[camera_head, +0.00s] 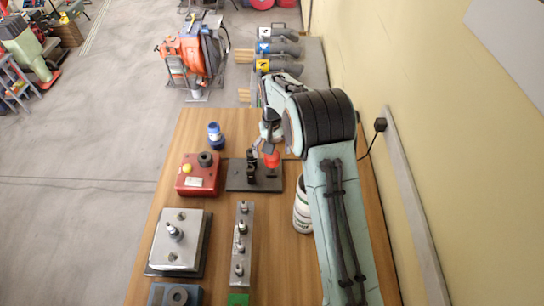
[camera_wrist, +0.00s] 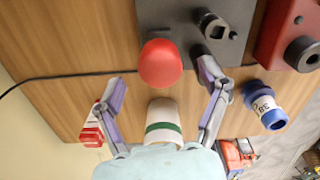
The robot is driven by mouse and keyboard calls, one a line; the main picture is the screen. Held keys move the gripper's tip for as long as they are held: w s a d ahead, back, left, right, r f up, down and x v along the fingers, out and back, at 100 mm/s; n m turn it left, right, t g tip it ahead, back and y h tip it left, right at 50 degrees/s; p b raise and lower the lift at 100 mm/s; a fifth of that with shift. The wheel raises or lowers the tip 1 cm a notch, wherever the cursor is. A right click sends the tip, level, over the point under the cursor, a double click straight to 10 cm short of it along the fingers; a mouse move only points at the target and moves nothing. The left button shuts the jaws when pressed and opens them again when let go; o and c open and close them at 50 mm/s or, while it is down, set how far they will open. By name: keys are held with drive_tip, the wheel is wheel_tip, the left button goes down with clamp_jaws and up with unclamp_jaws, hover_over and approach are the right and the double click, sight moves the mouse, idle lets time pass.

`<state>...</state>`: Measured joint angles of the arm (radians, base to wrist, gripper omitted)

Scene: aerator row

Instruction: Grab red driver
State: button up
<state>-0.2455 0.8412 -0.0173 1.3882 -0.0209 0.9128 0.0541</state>
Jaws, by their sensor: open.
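The red driver (camera_head: 271,160) stands at the right side of a dark base plate (camera_head: 240,185), below my gripper. In the wrist view its rounded red top (camera_wrist: 160,63) shows from above, and its lower part is hidden. My gripper (camera_head: 266,146) is close over the plate, partly covered by my arm. In the wrist view the gripper (camera_wrist: 160,72) is open. Its two fingers are spread to the left and right of the red top, with a visible gap on each side. I cannot tell how far the fingertips are above the top.
A black upright tool (camera_wrist: 215,25) stands on the plate beside the driver. A red box (camera_head: 197,178) and blue bottle (camera_head: 215,135) are to the left. A white container (camera_head: 302,215) is at right. A metal block (camera_head: 180,242) and fitting row (camera_head: 242,250) are nearer. A white green-banded cylinder (camera_wrist: 163,115) shows too.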

drive_tip(key=shift+f, duration=1.15)
drive_tip(key=c, duration=1.3)
